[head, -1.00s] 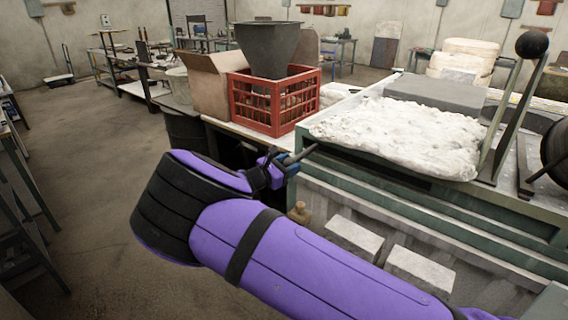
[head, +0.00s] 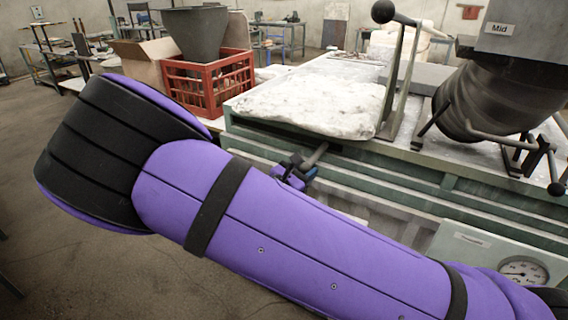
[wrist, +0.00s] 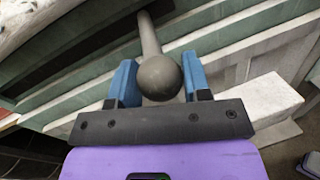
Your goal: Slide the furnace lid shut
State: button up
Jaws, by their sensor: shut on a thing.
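My gripper (head: 296,172) is at the front of the green furnace bench (head: 400,178), partly hidden behind my purple arm. In the wrist view, my gripper (wrist: 160,83) has its blue fingers on both sides of a grey ball knob (wrist: 159,78), shut on it. The knob ends a grey rod (wrist: 149,35) that runs toward the green front; the rod's tip also shows in the head view (head: 317,153). A white, crusted slab (head: 310,105) lies on the bench top above the gripper. I cannot tell which part is the lid or how the rod joins it.
An upright lever with a black ball (head: 383,11) stands at the slab's right end. A dark round vessel (head: 505,98) under a "Mid" label is further right. A red crate (head: 208,85) stands left of the bench. A gauge (head: 523,270) is at lower right.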

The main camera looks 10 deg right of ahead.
jog(key=shift+s+d, duration=0.6)
jog(key=shift+d, duration=0.2)
jog(key=shift+s+d, duration=0.6)
jog(key=shift+d, duration=0.15)
jog(key=o, duration=1.2)
jog(key=shift+s+d, duration=0.1)
jog(key=shift+o, duration=0.3)
jog(key=v, duration=1.1)
